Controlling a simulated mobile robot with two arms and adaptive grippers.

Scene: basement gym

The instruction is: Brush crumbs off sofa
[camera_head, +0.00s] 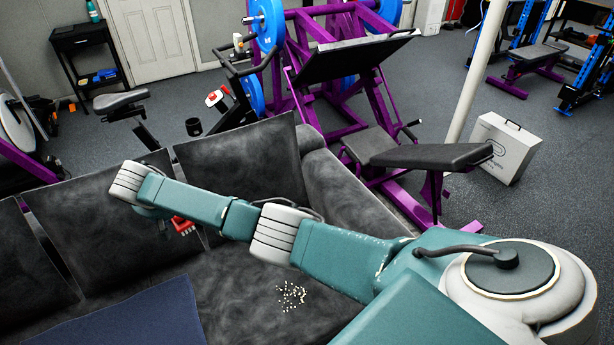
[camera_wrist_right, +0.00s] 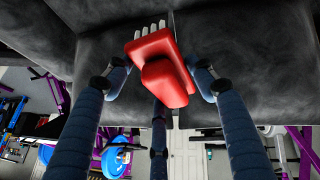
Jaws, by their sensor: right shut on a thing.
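The dark grey sofa (camera_head: 232,295) fills the lower part of the head view. A small patch of pale crumbs (camera_head: 291,296) lies on its seat, right of the blue cloth. My right arm reaches over the sofa from the right. My right gripper (camera_wrist_right: 160,88) is shut on a red brush (camera_wrist_right: 155,62) with pale bristles, held by its red handle. The brush also shows in the head view (camera_head: 182,225), near the backrest, left of and apart from the crumbs. In the wrist view the bristle end faces the sofa cushions; contact cannot be told. My left gripper is not in view.
A dark blue cloth (camera_head: 130,322) lies on the seat at the lower left. Purple gym machines (camera_head: 385,150) stand behind the sofa, with a white box (camera_head: 503,148) on the floor to the right. A small black table (camera_head: 85,50) stands at the back left.

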